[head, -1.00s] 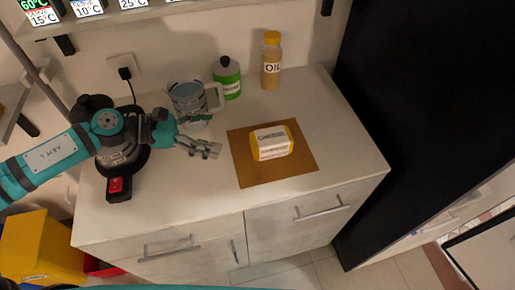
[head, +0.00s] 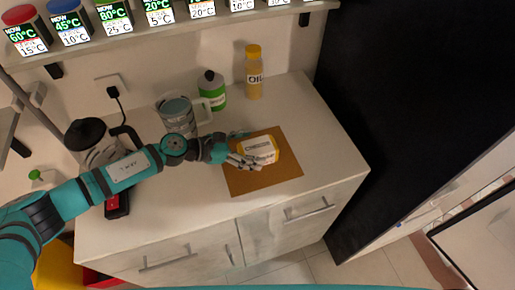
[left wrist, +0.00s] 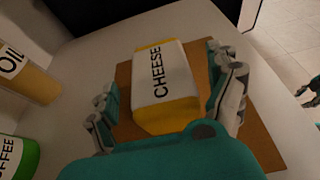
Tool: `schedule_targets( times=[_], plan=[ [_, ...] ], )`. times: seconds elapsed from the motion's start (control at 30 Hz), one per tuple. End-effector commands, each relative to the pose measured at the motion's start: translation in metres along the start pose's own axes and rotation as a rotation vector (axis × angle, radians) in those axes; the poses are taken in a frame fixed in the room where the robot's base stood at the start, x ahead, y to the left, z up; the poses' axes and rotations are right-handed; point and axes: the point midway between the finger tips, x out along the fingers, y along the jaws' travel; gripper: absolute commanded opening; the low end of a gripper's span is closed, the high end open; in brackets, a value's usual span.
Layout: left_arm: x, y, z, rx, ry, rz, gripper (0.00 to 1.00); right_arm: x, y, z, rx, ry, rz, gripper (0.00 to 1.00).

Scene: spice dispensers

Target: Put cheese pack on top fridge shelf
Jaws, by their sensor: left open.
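The cheese pack (head: 260,148), yellow with a white label, sits on a brown mat (head: 277,182) on the counter. It also shows upright in the middle of the left wrist view (left wrist: 166,85). My left gripper (head: 243,148) is open at the pack's left end. In the left wrist view, its fingers (left wrist: 168,100) are spread on both sides of the pack, and a gap shows on the left side. A tall black unit (head: 400,100) stands right of the counter; I cannot tell if it is the fridge. No fridge shelf shows.
A glass jug (head: 178,116), a green-labelled coffee bottle (head: 212,92) and an oil bottle (head: 254,75) stand behind the mat. A black kettle (head: 90,140) is at the left. A shelf of spice dispensers (head: 115,15) hangs above. The counter's right front is clear.

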Motion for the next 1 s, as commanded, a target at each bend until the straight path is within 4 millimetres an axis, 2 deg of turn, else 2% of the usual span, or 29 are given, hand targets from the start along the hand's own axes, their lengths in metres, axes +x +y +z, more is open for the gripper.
schedule_targets(
  times=[0.1, 0.2, 0.43, 0.9, 0.97, 1.0],
  plan=[
    [0.016, -0.001, 0.002, -0.002, -0.001, -0.001, 0.89, -0.006, 0.000, -0.001, 0.000, 0.000, 0.000, 0.40],
    [0.023, -0.001, 0.000, 0.000, 0.000, 0.000, 0.89, -0.007, 0.001, -0.001, 0.000, 0.000, 0.001, 0.40],
    [0.023, -0.001, 0.000, 0.001, 0.000, 0.000, 0.89, -0.006, 0.002, -0.001, -0.001, 0.000, 0.002, 0.40],
    [0.023, -0.001, 0.000, 0.000, 0.000, 0.000, 0.28, -0.006, 0.002, -0.001, -0.001, 0.000, 0.002, 0.40],
    [0.023, 0.000, 0.001, 0.000, -0.002, 0.000, 0.25, -0.006, 0.002, -0.001, -0.001, 0.000, 0.002, 0.40],
    [0.023, 0.000, 0.001, 0.000, -0.002, 0.000, 0.18, -0.006, 0.002, -0.001, -0.001, 0.000, 0.002, 0.40]
  ],
)
